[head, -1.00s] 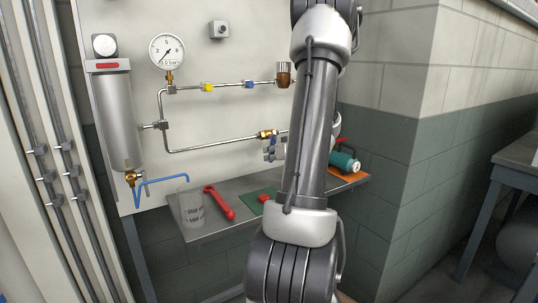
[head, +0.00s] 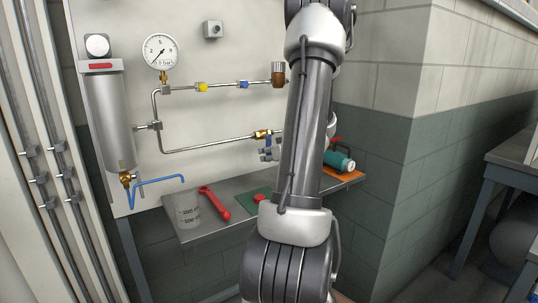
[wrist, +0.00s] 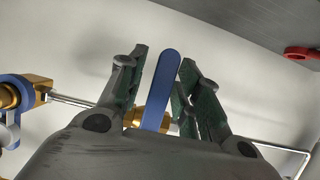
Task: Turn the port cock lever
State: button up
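A brass cock (head: 262,134) sits on the lower pipe on the wall panel, and its body shows partly behind my gripper in the wrist view (wrist: 155,112). Its blue lever (wrist: 165,75) stands between my two fingers, pointing up in the wrist view. My gripper (wrist: 162,78) is open around the lever; a gap shows at the left finger, and the right finger is close to the lever or touching it. In the head view my gripper (head: 268,150) is small, just below the cock, partly hidden by my arm.
The upper pipe carries a yellow fitting (head: 202,87) and a blue one (head: 243,84), with a gauge (head: 160,51) to the left. A shelf (head: 233,186) below holds a beaker (head: 187,210), red spanner (head: 214,202) and teal pump (head: 338,160). Another brass fitting (wrist: 38,88) is close left.

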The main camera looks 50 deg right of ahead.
dwell(0.3)
jog(key=v, duration=1.2)
